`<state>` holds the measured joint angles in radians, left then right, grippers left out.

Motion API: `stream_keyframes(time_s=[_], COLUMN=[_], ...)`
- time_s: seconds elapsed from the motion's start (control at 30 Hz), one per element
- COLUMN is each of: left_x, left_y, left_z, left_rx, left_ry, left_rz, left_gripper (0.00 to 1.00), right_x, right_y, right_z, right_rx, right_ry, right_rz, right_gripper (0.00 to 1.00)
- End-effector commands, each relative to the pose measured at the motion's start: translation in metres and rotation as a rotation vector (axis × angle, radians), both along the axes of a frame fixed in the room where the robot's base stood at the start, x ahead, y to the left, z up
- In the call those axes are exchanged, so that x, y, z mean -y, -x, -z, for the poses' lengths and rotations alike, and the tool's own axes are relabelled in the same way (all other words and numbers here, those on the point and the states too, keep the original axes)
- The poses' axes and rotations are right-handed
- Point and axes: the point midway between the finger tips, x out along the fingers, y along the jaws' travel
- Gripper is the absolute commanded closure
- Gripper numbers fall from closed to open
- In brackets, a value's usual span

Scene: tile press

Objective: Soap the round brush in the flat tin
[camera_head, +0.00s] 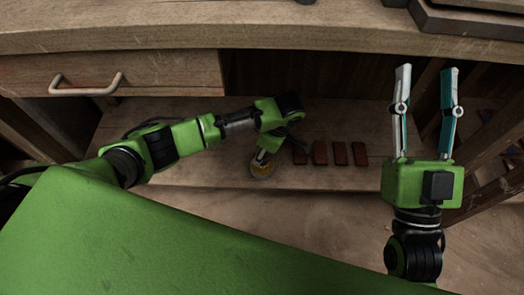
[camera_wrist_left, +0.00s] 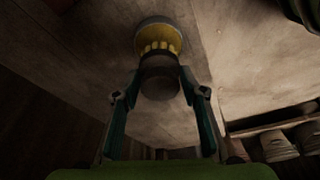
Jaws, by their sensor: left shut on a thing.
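My left gripper (camera_head: 261,155) reaches down over the low shelf under the bench. In the left wrist view, its two fingers (camera_wrist_left: 160,85) are shut on the dark body of the round brush (camera_wrist_left: 160,76). A yellow band shows beyond the dark body, with a grey round part (camera_wrist_left: 158,22) at the far end. I cannot tell whether that grey part is the flat tin or part of the brush, nor whether they touch. In the head view the brush's yellowish round end (camera_head: 262,170) shows just below the fingers. My right gripper (camera_head: 426,72) is open and empty, at the right.
Several dark red blocks (camera_head: 320,153) stand in a row on the shelf (camera_head: 205,172), right of the left gripper. The bench top (camera_head: 200,32) and a drawer (camera_head: 150,75) lie above. A dark slab (camera_head: 465,22) sits at top right. Pale round items (camera_wrist_left: 280,143) show at lower right.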

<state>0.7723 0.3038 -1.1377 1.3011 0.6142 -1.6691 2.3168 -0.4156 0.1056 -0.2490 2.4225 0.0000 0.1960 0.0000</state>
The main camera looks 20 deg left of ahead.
Motion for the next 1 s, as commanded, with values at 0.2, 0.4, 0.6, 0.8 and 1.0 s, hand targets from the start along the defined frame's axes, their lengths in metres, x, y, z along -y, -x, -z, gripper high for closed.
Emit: stream_keyframes(time_s=[0.2,0.4,0.6,0.8,1.0], left_x=[0.0,0.0,0.0,0.0,0.0], left_y=[0.0,0.0,0.0,0.0,0.0], left_z=[-0.004,-0.006,-0.008,-0.011,-0.013], left_rx=[0.0,0.001,0.001,0.001,0.0], left_ry=[0.0,0.0,0.0,0.0,0.0], left_rz=[0.0,0.0,0.0,0.0,0.0], left_gripper=[0.78,0.78,0.78,0.78,0.78], right_x=[-0.001,-0.001,-0.001,0.0,0.001], right_y=[-0.01,-0.018,-0.024,-0.03,-0.033], right_z=[0.014,0.028,0.043,0.059,0.075], right_rx=[-0.083,-0.157,-0.232,-0.308,-0.383], right_ry=[0.024,0.045,0.066,0.087,0.107], right_rz=[0.005,0.009,0.013,0.018,0.022], right_gripper=[0.6,0.6,0.6,0.6,0.6])
